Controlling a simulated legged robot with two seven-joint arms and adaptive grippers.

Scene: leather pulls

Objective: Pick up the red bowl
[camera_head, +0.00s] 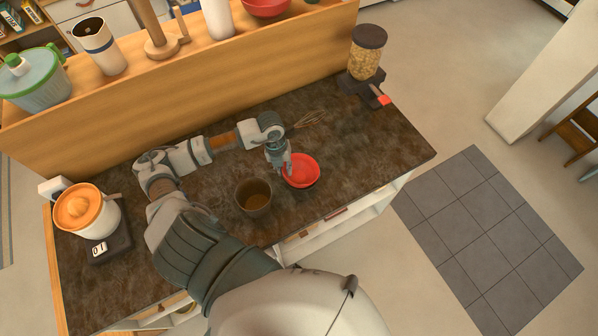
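A red bowl (302,172) is over the dark countertop near its front edge, right of the brown pot. My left gripper (287,168) points down at the bowl's left rim, with its fingertips at or touching the rim. The fingers are small in the view and partly overlap the bowl, so I cannot tell whether they are closed on it. A dark shadow shows just below the bowl; I cannot tell whether it rests on the counter. Another red bowl (266,7) stands on the raised wooden ledge at the top. My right gripper is not in view.
A brown pot (254,196) stands close left of the bowl. A whisk (310,119) lies behind. A cereal dispenser (367,57) stands at the back right, and an orange-topped juicer (84,211) and scale (108,246) at the left. The countertop (385,148) is clear on the right.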

